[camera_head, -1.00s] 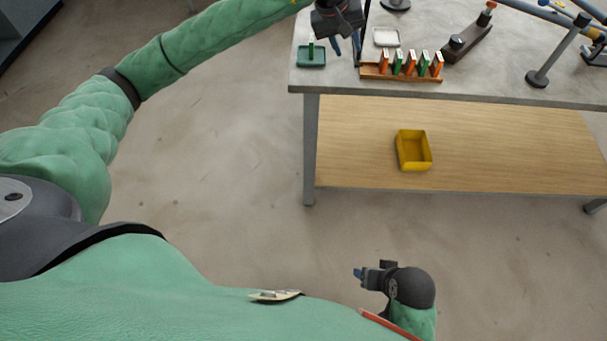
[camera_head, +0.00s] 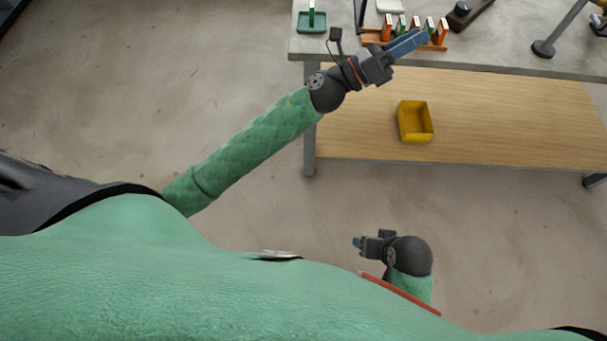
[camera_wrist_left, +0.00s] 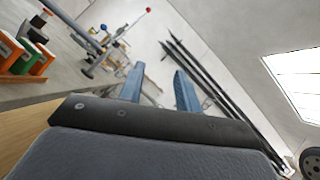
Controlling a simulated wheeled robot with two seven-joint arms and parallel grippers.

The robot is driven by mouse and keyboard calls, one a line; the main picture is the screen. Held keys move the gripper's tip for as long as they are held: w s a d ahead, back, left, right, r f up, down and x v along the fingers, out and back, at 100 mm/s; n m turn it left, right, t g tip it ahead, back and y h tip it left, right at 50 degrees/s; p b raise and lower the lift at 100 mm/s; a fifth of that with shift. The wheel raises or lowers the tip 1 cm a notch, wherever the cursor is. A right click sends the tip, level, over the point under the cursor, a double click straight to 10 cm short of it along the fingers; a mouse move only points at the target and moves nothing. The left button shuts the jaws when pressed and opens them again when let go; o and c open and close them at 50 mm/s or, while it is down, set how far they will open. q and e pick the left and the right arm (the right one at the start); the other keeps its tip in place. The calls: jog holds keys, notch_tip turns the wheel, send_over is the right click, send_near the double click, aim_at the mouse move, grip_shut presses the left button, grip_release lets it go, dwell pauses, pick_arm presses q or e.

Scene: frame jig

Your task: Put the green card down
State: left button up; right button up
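A green card (camera_head: 312,14) with a pale edge stands upright in a small green tray (camera_head: 313,29) at the table's front left corner. Other green and orange cards stand in a wooden rack (camera_head: 443,47) to its right; some also show in the left wrist view (camera_wrist_left: 38,60). My left gripper (camera_head: 418,41) is in front of the rack and partly covers it, apart from the green tray. In the left wrist view its blue fingers (camera_wrist_left: 160,85) are apart with nothing between them. My right gripper (camera_head: 357,242) is low, away from the table; its fingers are too small to judge.
The grey table (camera_head: 480,59) has a dark block (camera_head: 468,12), a white dish (camera_head: 390,5) and a stand (camera_head: 545,47). A yellow bin (camera_head: 415,122) sits on the wooden lower shelf (camera_head: 500,120). The floor left of the table is clear.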

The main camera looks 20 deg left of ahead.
pick_arm(q)
jog(key=s+a+f+n+y, duration=0.2)
jog(key=a+f+n+y, duration=0.2)
jog(key=f+n+y, duration=0.35)
jog(key=s+a+f+n+t+y, duration=0.1)
jog(key=a+f+n+y, duration=0.3)
jog(key=f+n, duration=0.55)
jog(key=s+a+f+n+y, duration=0.2)
jog(key=a+f+n+y, duration=0.3)
jog(key=n, duration=0.6)
jog(key=s+f+n+g, duration=0.4)
jog(key=s+f, duration=0.4)
jog(key=s, duration=0.3)
jog(key=s+d+f+n+g, duration=0.1)
jog(key=s+f+n+g, duration=0.3)
jog(key=s+f+g, duration=0.3)
jog(key=s+f, duration=0.1)
jog(key=s, duration=0.4)
jog(key=shift+s+d+f, duration=0.2)
jog(key=shift+d+f, duration=0.05)
jog(key=shift+f, duration=0.1)
pick_arm(e)
jog(key=shift+w+r, duration=0.1)
